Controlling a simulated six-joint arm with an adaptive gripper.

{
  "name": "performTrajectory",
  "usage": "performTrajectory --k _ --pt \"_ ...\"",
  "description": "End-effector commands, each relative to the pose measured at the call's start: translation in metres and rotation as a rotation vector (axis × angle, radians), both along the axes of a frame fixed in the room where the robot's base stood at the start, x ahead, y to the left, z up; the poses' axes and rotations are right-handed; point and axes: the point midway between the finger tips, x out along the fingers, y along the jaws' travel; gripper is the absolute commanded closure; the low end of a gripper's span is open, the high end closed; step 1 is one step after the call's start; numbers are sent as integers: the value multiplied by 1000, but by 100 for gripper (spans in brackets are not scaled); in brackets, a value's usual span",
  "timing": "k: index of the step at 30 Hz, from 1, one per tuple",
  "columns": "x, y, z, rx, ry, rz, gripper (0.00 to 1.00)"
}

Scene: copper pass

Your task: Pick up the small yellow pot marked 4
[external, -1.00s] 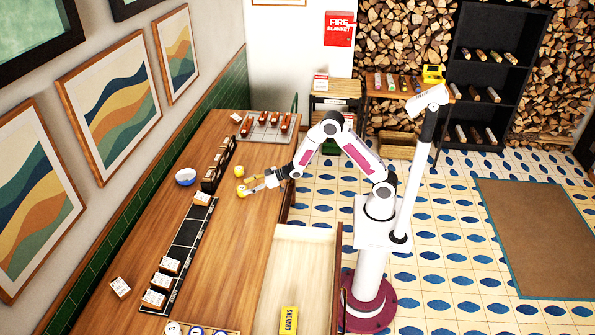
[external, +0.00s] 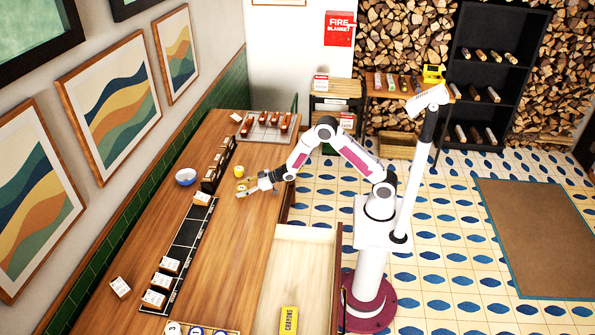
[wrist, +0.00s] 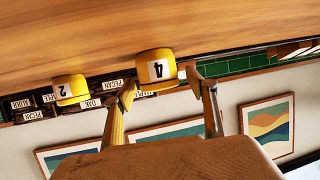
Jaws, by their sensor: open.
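The small yellow pot marked 4 (wrist: 155,66) shows upside down in the wrist view, just beyond and between my open fingertips (wrist: 161,84). No grip on it shows. In the external view this pot (external: 241,188) is on the wooden table, at the tips of my gripper (external: 248,189), which reaches in low from the right. A second yellow pot marked 2 (wrist: 70,89) is to its left in the wrist view. In the external view the second pot (external: 239,171) stands a little farther back. How far the fingers reach around pot 4 is hard to tell.
A black strip (external: 188,235) with white labelled boxes lies nearer the front. The table right of the strip is clear.

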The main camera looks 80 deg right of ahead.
Motion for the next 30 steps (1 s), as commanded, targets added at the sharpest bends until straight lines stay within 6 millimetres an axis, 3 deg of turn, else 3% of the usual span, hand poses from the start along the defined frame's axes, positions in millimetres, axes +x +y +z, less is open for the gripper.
performTrajectory --k 1,6,20,30 --pt "0 0 0 0 0 0 43" --pt "0 0 0 0 0 0 87" --pt "0 0 4 0 -1 0 88" --pt "0 0 33 -1 -4 1 88"
